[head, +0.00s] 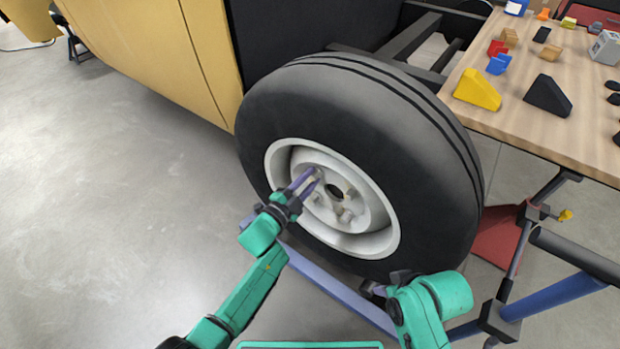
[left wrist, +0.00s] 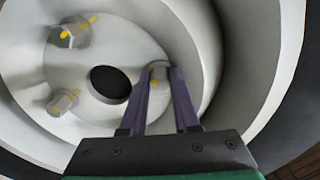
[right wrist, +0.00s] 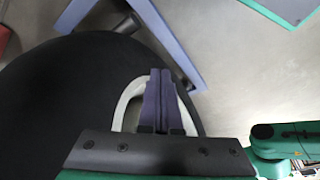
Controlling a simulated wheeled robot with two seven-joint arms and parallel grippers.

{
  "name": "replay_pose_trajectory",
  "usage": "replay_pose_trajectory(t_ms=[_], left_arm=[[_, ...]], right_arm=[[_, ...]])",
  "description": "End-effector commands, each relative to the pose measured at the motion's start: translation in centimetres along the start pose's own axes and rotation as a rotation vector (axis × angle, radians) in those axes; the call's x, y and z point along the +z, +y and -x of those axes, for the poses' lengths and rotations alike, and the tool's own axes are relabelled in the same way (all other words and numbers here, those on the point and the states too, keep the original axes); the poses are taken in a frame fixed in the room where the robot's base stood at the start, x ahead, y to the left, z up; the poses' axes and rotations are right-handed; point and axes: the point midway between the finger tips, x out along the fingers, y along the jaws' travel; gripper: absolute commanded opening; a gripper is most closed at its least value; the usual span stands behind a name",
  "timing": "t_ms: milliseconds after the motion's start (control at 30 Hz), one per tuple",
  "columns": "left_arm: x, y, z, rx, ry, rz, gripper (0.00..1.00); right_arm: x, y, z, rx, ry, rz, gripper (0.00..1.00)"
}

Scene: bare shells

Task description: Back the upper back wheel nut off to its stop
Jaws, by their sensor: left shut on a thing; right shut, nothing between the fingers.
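The wheel (head: 365,150) has a black tyre and a pale rim. In the left wrist view a grey wheel nut (left wrist: 158,72) with a yellow mark sits between the fingertips of my left gripper (left wrist: 162,80), which is shut on it. In the head view this left gripper (head: 312,174) reaches the upper left of the hub; its fingers partly hide that nut. Two other nuts show in the left wrist view, one at the top left (left wrist: 70,34) and one below it (left wrist: 63,101). My right gripper (right wrist: 160,85) is shut and empty, low in front of the tyre.
The dark hub hole (left wrist: 110,84) lies beside the held nut. A wooden table (head: 520,120) with blocks stands right of the wheel. A yellow body panel (head: 150,50) is at the left. A blue-grey bar (head: 335,288) runs below the wheel. Open floor lies at the left.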

Motion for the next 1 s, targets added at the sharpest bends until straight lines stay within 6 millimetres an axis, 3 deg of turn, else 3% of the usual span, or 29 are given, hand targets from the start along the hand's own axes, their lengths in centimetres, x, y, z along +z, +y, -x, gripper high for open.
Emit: replay_pose_trajectory(t_ms=[233, 267, 300, 333, 667, 767, 900, 1000], left_arm=[[0.1, 0.2, 0.1, 0.003, -0.003, 0.004, 0.00], [0.1, 0.2, 0.1, 0.003, -0.003, 0.004, 0.41], [0.1, 0.2, 0.1, 0.003, -0.003, 0.003, 0.56], [0.1, 0.1, 0.1, 0.002, -0.003, 0.003, 0.58], [0.0, 0.0, 0.2, 0.001, -0.001, 0.001, 0.58], [0.0, 0.0, 0.9, 0.001, -0.002, 0.001, 0.58], [-0.1, -0.2, 3.2, 0.003, -0.002, 0.001, 0.58], [-0.2, -0.1, 6.0, 0.004, -0.004, 0.002, 0.58]], right_arm=[[0.0, 0.0, 0.0, 0.000, 0.001, 0.000, 0.00], [0.0, 0.0, 0.0, 0.000, 0.001, 0.000, 0.00], [0.0, 0.0, 0.0, 0.000, 0.001, 0.000, 0.00], [0.0, 0.0, 0.0, 0.000, 0.001, 0.000, 0.00], [0.0, 0.0, 0.1, 0.001, 0.000, 0.000, 0.00], [0.3, 0.4, 0.9, 0.013, -0.034, -0.007, 0.00], [1.2, 1.5, 3.4, 0.047, -0.124, -0.027, 0.00], [2.0, 2.2, 3.9, 0.068, -0.183, -0.042, 0.00]])
